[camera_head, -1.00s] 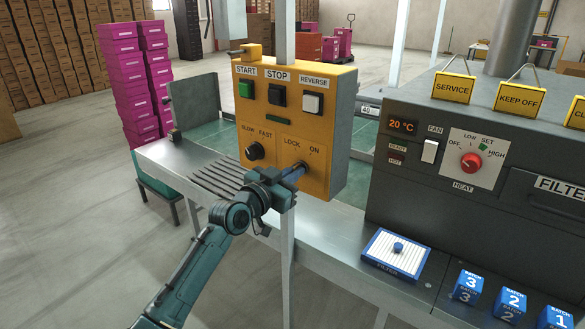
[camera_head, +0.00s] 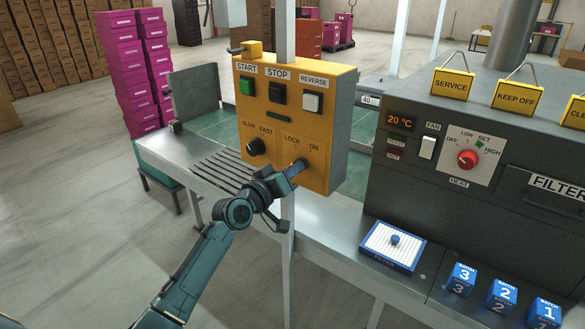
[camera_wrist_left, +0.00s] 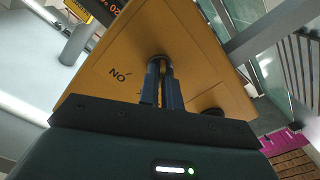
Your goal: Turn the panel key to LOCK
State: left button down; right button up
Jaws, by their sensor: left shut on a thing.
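The yellow control panel (camera_head: 272,178) faces me, with LOCK and ON printed on its lower right. My left gripper (camera_head: 298,165) is at the key switch under these words, its fingers pointing into the panel. In the left wrist view the two blue fingers (camera_wrist_left: 162,85) are closed together on the key, at the dark round key switch (camera_wrist_left: 159,62) in the yellow face. The ON label (camera_wrist_left: 119,75) appears upside down beside it. The fingers hide the key, so I cannot tell which mark it points to. My right gripper is in neither view.
The black SLOW/FAST knob (camera_head: 255,147) sits just left of the key switch. Start (camera_head: 247,87), stop (camera_head: 277,93) and reverse (camera_head: 312,102) buttons are above. A heater unit (camera_head: 400,185) stands to the right. Below it are a filter tray (camera_head: 372,246) and batch blocks (camera_head: 463,279).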

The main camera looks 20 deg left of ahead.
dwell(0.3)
pick_arm(q)
jog(key=c, duration=1.6)
grip_release()
jog(key=b+v, duration=0.1)
jog(key=v, duration=1.2)
jog(key=shift+s, duration=0.1)
